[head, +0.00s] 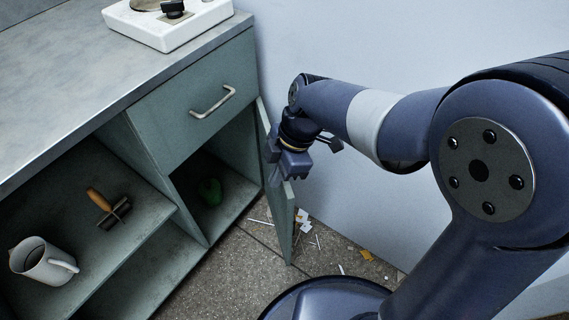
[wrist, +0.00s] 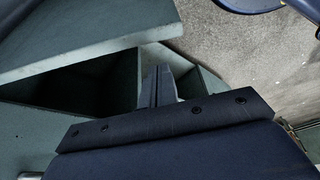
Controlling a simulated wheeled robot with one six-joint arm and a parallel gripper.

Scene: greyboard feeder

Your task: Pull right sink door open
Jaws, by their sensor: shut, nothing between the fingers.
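The right sink door (head: 282,218) is a grey-green panel, hinged at the cabinet's right end. It stands swung well out from the cabinet, and the compartment behind it (head: 232,172) is exposed. My gripper (head: 290,172) is shut and empty at the upper part of the door, overlapping it in the head view; I cannot tell whether it touches. In the wrist view the closed fingers (wrist: 158,88) point toward the cabinet's dark opening. The door's handle cannot be made out.
A drawer with a metal handle (head: 213,102) is above the opening. A green object (head: 209,191) lies inside. A white mug (head: 43,262) and a wooden-handled tool (head: 107,206) sit on the left shelf. A wall (head: 330,50) stands close behind my arm. Litter (head: 303,222) lies on the floor.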

